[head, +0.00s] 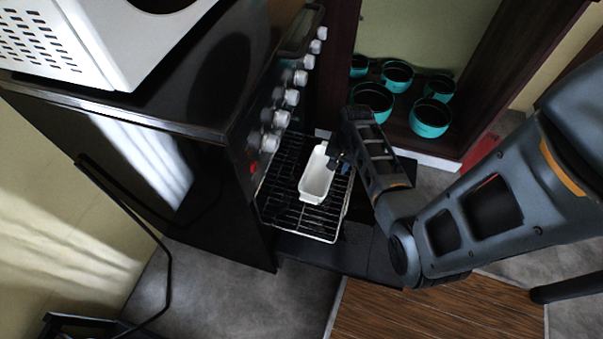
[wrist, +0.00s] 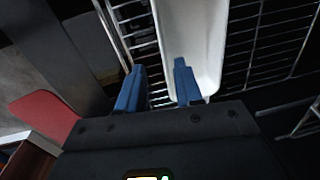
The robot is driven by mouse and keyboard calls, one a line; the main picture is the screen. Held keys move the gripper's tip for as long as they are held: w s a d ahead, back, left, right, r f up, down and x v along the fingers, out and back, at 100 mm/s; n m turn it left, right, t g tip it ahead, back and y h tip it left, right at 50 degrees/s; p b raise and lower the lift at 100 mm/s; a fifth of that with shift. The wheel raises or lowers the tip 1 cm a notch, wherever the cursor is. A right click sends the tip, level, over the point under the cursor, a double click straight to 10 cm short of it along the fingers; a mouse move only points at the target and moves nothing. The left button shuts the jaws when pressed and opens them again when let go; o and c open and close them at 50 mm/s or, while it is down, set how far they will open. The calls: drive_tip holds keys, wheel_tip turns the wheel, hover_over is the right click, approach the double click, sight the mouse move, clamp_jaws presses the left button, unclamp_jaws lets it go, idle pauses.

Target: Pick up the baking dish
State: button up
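The white rectangular baking dish (head: 317,176) sits on the extended wire oven rack (head: 290,215), in front of the black stove. My gripper (head: 338,160) is at the dish's right side in the head view, partly hidden by my arm. In the wrist view, the two blue fingers of my gripper (wrist: 158,66) are apart. The right finger overlaps the dish (wrist: 195,35), and the left finger is over the rack bars. The dish's left edge shows between them. I cannot tell whether either finger touches the dish. The dish looks empty.
The stove (head: 150,130) with its row of knobs stands at the left, a white appliance (head: 75,45) on top. Several teal pots (head: 431,117) stand on a dark shelf behind. The open oven door (head: 300,250) lies under the rack. A wooden surface (head: 430,312) is at the lower right.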

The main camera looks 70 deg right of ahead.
sight(320, 174)
drive_tip(key=f, duration=0.2)
drive_tip(key=f+b, duration=0.1)
drive_tip(key=f, duration=0.2)
drive_tip(key=w+f+b, duration=0.1)
drive_tip(key=f, duration=0.1)
drive_tip(key=shift+w+a+f, duration=0.1)
drive_tip(key=shift+a+f, duration=0.1)
drive_tip(key=shift+f, duration=0.05)
clamp_jaws()
idle(0.4)
